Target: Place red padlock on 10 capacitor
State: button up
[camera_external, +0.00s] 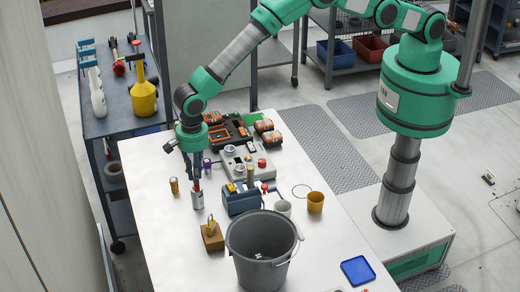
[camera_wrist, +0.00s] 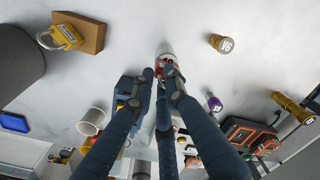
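My gripper (camera_wrist: 160,76) points down at the left part of the white table, its fingers close together around a small red thing, apparently the red padlock (camera_wrist: 165,69). The fingers hide most of it. A silver cylinder (camera_external: 197,198), likely the capacitor, stands upright directly below the fingertips; its top shows in the wrist view (camera_wrist: 164,50). The red padlock also shows in the external view (camera_external: 197,187) at the cylinder's top. I cannot tell whether it touches or is just above it. No number is readable on the cylinder.
A gold cylinder (camera_external: 174,186) stands left of my gripper, and a purple one (camera_external: 207,164) behind it. A wooden block (camera_external: 212,240) with a yellow padlock (camera_external: 210,226) is in front. A blue toolbox (camera_external: 240,200) and grey bucket (camera_external: 262,262) stand to the right.

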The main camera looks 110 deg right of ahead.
jog(key=shift+o, duration=0.2)
jog(key=shift+r, duration=0.2)
notch_tip(320, 180, up, 12)
jog(key=b, duration=0.2)
jog(key=shift+s, duration=0.15)
dwell(0.5)
dwell(0.6)
